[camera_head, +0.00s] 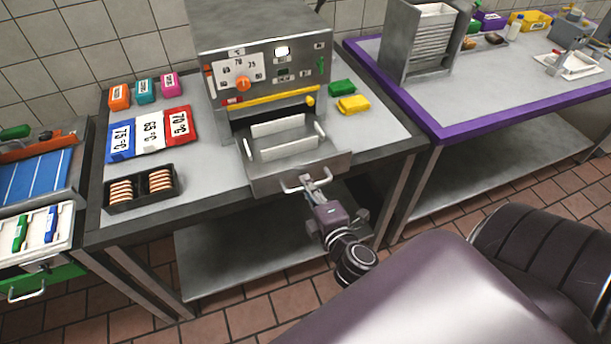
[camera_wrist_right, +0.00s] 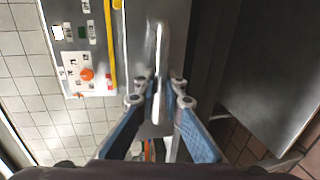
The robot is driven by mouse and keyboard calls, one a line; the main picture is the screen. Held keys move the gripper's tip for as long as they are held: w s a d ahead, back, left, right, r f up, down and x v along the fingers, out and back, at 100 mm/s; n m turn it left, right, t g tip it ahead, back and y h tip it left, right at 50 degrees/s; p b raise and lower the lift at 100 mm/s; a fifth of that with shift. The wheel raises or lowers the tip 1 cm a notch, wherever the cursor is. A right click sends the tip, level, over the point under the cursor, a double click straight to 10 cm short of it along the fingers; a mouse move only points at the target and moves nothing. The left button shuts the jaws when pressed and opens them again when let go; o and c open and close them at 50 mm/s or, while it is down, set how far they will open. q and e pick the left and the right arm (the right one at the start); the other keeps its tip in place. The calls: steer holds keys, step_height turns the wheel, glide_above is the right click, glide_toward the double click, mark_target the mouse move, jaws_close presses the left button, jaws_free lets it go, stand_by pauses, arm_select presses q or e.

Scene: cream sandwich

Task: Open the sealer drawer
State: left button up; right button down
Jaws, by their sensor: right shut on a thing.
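The sealer (camera_head: 268,50) is a grey metal machine with an orange dial and a yellow bar on its front. Its drawer (camera_head: 260,172) is out of the front, with pale inner pieces showing in it. The drawer handle (camera_head: 292,188) is a metal bar on the drawer front. My right gripper (camera_head: 310,186) is shut on this handle. In the right wrist view the bright handle bar (camera_wrist_right: 160,50) runs between the fingers of my right gripper (camera_wrist_right: 158,92). My left gripper is not in view.
The sealer stands on a grey table (camera_head: 225,193). Temperature cards (camera_head: 150,135), small coloured blocks (camera_head: 145,90) and a black tray (camera_head: 170,199) of round items lie to its left. Green and yellow blocks (camera_head: 353,104) lie to its right. A purple-edged table (camera_head: 500,121) stands farther right.

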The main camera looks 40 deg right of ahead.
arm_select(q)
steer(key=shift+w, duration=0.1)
arm_select(e)
steer(key=shift+s+a, duration=0.1)
steer(key=shift+s, duration=0.4)
steer(key=c, duration=2)
jaws_free()
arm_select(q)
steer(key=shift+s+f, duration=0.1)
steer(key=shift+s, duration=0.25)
arm_select(e)
steer(key=v, duration=0.7)
steer(key=shift+s, duration=0.25)
